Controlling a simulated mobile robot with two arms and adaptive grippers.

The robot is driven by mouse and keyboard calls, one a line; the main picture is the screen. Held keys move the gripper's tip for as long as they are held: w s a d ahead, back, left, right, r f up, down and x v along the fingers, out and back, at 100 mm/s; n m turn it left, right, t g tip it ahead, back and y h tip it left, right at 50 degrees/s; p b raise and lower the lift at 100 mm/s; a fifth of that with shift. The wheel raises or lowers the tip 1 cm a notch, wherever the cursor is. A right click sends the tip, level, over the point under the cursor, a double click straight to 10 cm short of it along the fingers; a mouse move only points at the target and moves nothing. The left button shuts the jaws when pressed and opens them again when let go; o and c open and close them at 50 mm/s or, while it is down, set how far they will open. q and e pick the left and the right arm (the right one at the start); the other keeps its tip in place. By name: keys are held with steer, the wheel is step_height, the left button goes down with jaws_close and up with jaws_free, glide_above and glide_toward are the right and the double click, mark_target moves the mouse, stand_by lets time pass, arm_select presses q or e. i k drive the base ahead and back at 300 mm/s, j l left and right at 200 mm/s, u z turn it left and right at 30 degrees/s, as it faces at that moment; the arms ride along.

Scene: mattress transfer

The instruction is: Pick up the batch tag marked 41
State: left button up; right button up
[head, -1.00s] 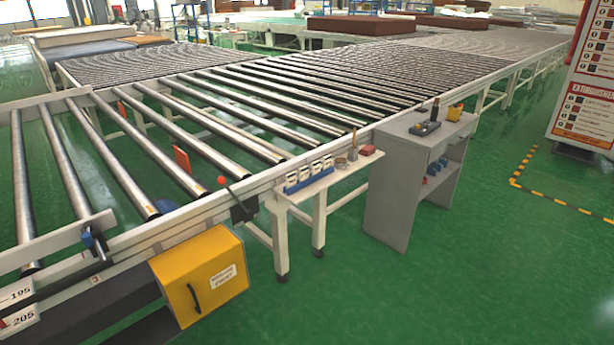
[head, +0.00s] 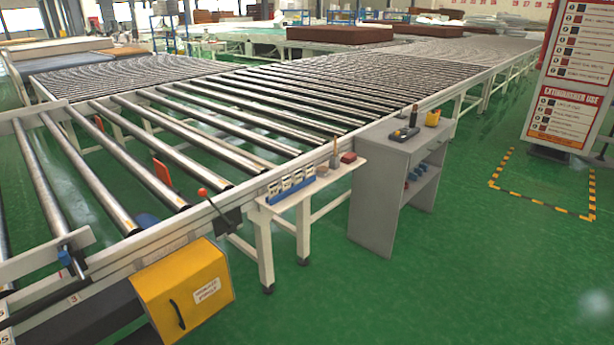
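Several white tags (head: 291,184) stand in a row in a blue rack on a small white side table (head: 328,182) at the edge of the roller conveyor. The marks on the tags are too small to read, so I cannot tell which one is 41. Neither of my grippers is in the head view.
A grey cabinet (head: 375,196) stands right of the side table, with a dark device (head: 405,133) and a yellow holder (head: 433,118) on top. A yellow box (head: 185,290) hangs on the conveyor (head: 205,216). Green floor (head: 420,290) is clear in front. A sign board (head: 572,80) stands at right.

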mark_target(308, 170)
steer(key=i+l+z, duration=0.65)
steer(key=i, duration=0.15)
steer(key=i+l+z, duration=0.25)
steer(key=i, duration=0.45)
steer(key=i+z, duration=0.25)
steer(key=i, duration=0.4)
steer(key=i+u, duration=0.4)
steer(key=i+l+u, duration=0.2)
steer(key=u, duration=0.25)
steer(key=i+l+u, duration=0.25)
steer(key=u, duration=0.15)
steer(key=i+l+u, duration=0.25)
steer(key=u, duration=0.15)
steer(key=l, duration=0.05)
